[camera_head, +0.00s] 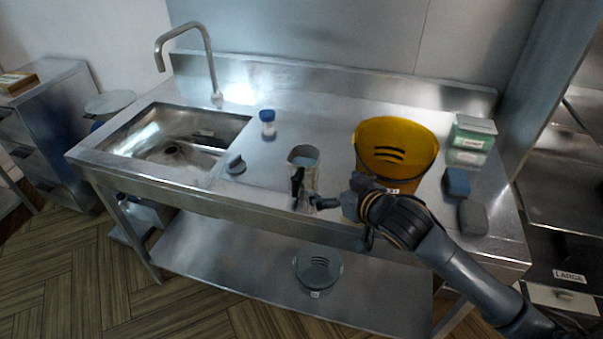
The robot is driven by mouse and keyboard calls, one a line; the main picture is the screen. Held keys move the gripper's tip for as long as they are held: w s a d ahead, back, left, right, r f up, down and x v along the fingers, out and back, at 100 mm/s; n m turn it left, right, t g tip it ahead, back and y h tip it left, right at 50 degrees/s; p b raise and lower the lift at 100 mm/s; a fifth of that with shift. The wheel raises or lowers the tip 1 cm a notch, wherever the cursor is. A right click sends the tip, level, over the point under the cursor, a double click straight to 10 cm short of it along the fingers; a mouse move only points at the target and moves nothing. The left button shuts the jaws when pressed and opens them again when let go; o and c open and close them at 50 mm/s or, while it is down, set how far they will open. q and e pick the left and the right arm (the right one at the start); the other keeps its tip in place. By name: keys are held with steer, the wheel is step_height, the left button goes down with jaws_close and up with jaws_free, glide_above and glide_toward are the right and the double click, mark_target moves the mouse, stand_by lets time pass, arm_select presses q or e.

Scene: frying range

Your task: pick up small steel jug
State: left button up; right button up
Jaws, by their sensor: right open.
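The small steel jug (305,167) stands upright on the steel counter, in the middle of the head view, between the sink and the yellow bucket. My right gripper (305,203) is open at the near side of the jug, by its dark handle. I cannot tell whether its fingers touch the jug or are around the handle. Part of the jug's front is hidden by the gripper. My left gripper is not in view.
A yellow bucket (396,140) stands close to the right, partly behind my right arm. A blue-capped bottle (268,123) stands behind the jug. A sink (178,137) with a tap is at left. Sponges (457,182) and a green-white box (474,133) are at right.

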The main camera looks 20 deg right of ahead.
mark_target(318, 162)
steer(key=shift+t, duration=0.4)
steer(key=w, duration=0.5)
steer(key=w+p, duration=0.1)
steer(key=w, duration=0.2)
steer(key=shift+w+a, duration=0.3)
steer(key=shift+a, duration=0.05)
steer(key=shift+s+f+p+x, duration=0.15)
steer(key=shift+p+x, duration=0.1)
steer(key=shift+x, duration=0.8)
steer(key=shift+f+p+x, duration=0.15)
steer(key=shift+p+x, duration=0.15)
steer(key=shift+x, duration=0.75)
steer(key=shift+s+f+p+x, duration=0.15)
steer(key=shift+p+x, duration=0.1)
steer(key=shift+x, duration=0.8)
steer(key=shift+a, duration=0.2)
steer(key=shift+c, duration=0.4)
steer(key=shift+w+r, duration=0.1)
steer(key=c, duration=1.6)
